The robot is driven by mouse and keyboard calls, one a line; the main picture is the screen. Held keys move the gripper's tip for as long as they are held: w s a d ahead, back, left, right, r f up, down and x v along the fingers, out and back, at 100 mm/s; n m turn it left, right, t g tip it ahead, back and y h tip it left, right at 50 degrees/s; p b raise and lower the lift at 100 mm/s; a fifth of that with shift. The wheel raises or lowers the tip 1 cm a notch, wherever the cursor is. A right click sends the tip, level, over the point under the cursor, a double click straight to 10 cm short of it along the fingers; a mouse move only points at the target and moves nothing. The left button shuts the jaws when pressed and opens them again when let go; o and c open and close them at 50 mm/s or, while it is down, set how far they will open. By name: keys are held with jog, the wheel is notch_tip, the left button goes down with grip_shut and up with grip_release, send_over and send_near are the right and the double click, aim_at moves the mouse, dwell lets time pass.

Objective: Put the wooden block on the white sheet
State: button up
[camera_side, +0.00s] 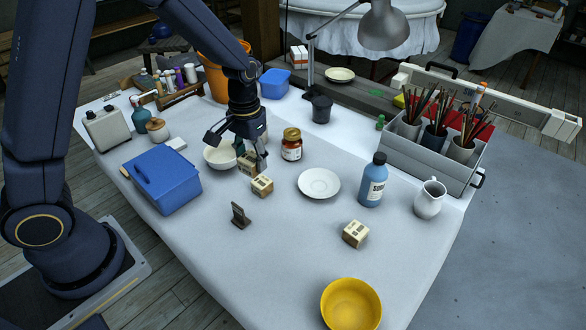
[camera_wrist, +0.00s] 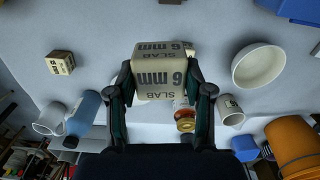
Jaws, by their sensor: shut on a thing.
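My gripper (camera_side: 255,163) reaches down over the left middle of the table, and its fingers also show in the wrist view (camera_wrist: 162,88). It is shut on a pale wooden block (camera_wrist: 165,70) marked "6 mm SLAB", which is gripped by its two sides. A third block (camera_side: 355,234) stands at the front right. A white sheet (camera_side: 290,245) covers the table.
A dark small stand (camera_side: 240,215) and blue box (camera_side: 165,180) are left. The front middle is clear.

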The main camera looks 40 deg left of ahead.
jog(key=shift+s+a+r+m, duration=0.1)
jog(key=shift+a+r+m, duration=0.1)
jog(key=shift+m, duration=0.4)
jog(key=s+d+f, duration=0.2)
jog(key=s, duration=0.5)
jog(key=s+d+f, duration=0.1)
jog(key=s+f, duration=0.2)
jog(key=s, duration=0.3)
send_over(270, 223)
jog(key=f, duration=0.8)
jog(key=shift+s+a, duration=0.15)
jog(key=shift+s, duration=0.25)
jog(key=shift+w+f, duration=0.15)
jog(key=shift+f, duration=0.15)
jog(key=shift+w+f, duration=0.15)
jog(key=shift+f, duration=0.75)
jog(key=shift+w+f, duration=0.15)
jog(key=shift+f, duration=0.75)
jog(key=shift+f, duration=0.15)
